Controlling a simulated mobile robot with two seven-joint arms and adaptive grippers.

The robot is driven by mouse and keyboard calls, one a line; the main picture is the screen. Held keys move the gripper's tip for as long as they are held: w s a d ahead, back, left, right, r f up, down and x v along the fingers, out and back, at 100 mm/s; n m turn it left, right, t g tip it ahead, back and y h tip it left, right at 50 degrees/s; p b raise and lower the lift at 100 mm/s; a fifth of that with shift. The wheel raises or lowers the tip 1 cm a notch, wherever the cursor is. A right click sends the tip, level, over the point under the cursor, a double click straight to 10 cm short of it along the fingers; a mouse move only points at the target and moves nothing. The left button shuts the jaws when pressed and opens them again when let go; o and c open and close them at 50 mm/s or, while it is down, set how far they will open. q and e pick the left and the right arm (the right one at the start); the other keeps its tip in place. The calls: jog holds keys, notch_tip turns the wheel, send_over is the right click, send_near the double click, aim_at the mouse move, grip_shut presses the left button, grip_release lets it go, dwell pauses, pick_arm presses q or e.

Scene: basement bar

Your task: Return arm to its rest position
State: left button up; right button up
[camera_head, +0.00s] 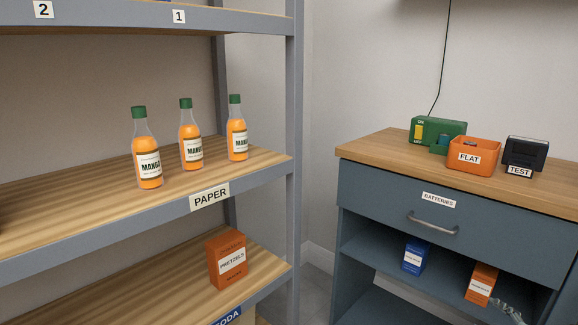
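A small grey jointed part at the lower right edge looks like the tip of my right gripper (508,310). It is beside the lower right of an orange box (481,284) on the cabinet's open shelf. Most of this gripper and its arm are out of the frame, and I cannot tell whether its fingers are open or whether it touches the box. My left gripper and arm are not in view.
Three mango bottles (147,160) stand on the rack's middle shelf (60,205), and a pretzels box (227,260) on the lower one. The blue cabinet (380,200) carries a green charger (437,131), a FLAT bin (473,155) and a tester (525,153). A blue box (414,255) sits below its drawer.

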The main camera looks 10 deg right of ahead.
jog(key=s+a+f+m+g, duration=0.6)
jog(key=s+a+f, duration=0.45)
jog(key=f, duration=0.35)
jog(key=s+a+f+m+g+y, duration=0.1)
jog(key=s+a+f, duration=0.4)
jog(key=s+a, duration=0.5)
jog(key=a+m+g, duration=0.1)
jog(key=a+g, duration=0.1)
jog(key=a, duration=0.1)
jog(key=shift+a+f+g+y, duration=0.15)
jog(key=shift+f+g+y, duration=0.25)
